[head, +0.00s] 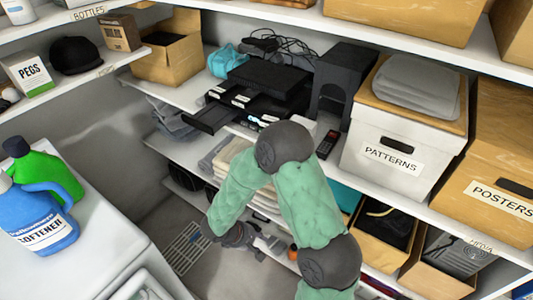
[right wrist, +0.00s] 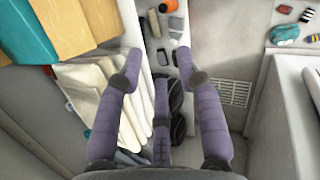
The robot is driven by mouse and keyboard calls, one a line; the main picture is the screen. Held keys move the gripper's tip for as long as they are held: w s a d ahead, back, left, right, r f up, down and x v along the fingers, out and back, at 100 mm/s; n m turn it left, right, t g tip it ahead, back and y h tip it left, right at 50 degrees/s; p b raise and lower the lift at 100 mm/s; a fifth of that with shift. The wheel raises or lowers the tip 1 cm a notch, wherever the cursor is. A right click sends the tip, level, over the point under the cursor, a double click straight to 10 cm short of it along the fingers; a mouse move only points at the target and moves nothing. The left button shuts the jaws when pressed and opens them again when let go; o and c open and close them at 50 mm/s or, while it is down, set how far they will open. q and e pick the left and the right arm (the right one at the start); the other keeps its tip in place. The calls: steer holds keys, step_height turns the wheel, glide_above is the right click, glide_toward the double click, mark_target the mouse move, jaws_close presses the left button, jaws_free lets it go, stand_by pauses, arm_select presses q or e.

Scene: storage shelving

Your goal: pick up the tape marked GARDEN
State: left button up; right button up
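Several black tapes with white labels sit in and around an open black drawer (head: 212,117) under a black box-shaped unit (head: 270,78) on the middle shelf in the head view. Their labels are too small to read, so I cannot tell which one is marked GARDEN. My right gripper (head: 240,236) is below that shelf's front edge, lower than the drawer, beside the folded cream cloths. In the right wrist view the right gripper (right wrist: 158,62) has its fingers spread, with nothing between them. My left gripper is not in view.
Folded cream cloths (right wrist: 98,92) lie left of the gripper in the wrist view. A floor vent (right wrist: 235,92) lies to the right. In the head view, a PATTERNS box (head: 395,150) stands right of the drawer. SOFTENER (head: 40,222) stands on a white surface at left.

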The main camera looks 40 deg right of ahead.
steer(key=w+d+r+t+h, duration=0.35)
steer(key=w+d+r, duration=0.3)
steer(key=r, duration=0.35)
steer(key=m+t+h, duration=0.3)
steer(key=t+h, duration=0.1)
steer(key=h, duration=0.3)
glide_toward(274, 117)
steer(key=x, duration=0.5)
steer(key=shift+w+d+f, duration=0.15)
steer(key=shift+w+f, duration=0.1)
steer(key=shift+w, duration=0.15)
